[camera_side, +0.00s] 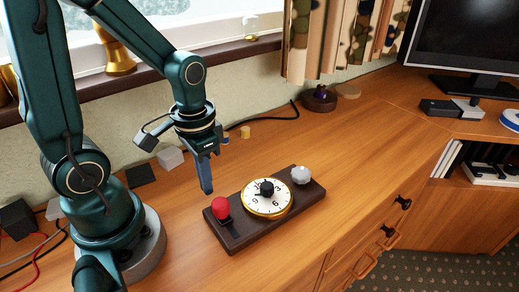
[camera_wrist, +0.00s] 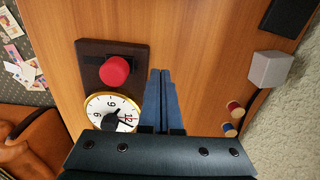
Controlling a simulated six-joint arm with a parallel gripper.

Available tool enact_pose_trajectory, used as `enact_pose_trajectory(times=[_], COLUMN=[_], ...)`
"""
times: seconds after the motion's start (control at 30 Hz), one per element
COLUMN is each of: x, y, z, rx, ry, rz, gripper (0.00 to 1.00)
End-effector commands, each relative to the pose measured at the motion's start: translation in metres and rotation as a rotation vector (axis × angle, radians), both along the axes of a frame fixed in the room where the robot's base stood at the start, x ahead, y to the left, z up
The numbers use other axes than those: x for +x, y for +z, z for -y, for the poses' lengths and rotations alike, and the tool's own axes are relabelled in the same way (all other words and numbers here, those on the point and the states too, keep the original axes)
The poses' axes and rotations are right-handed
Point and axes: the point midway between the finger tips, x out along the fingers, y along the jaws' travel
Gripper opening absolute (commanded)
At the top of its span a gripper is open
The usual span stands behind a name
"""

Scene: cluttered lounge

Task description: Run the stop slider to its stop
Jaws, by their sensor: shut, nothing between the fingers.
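A dark wooden board (camera_side: 238,238) lies on the wooden desk, and its end shows in the wrist view (camera_wrist: 88,46). A red knob (camera_side: 221,208) stands on a black piece near the board's left end; it looks like the stop slider, and it shows large in the wrist view (camera_wrist: 115,71). A gold-rimmed white dial (camera_side: 262,207) with a black centre knob sits mid-board, partly hidden by my gripper body in the wrist view (camera_wrist: 107,101). A pale faceted knob (camera_side: 300,175) is at the right end. My gripper (camera_side: 206,188) is shut and empty, pointing down, above and beside the board, apart from the red knob.
A grey cube (camera_side: 170,157) and a dark flat block (camera_side: 140,175) lie behind, towards the wall. Small round pegs (camera_wrist: 235,108) lie near the wall. A black cable (camera_side: 270,119) runs along the back. The desk right of the board is clear.

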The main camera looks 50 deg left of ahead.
Motion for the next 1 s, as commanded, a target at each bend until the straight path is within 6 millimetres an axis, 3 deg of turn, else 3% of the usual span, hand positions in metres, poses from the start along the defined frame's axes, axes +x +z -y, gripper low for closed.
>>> enact_pose_trajectory(times=[1.0], x=[-0.001], y=[0.0], z=[0.026], rx=[0.0], ry=[-0.002], rz=[0.0], gripper=[0.0])
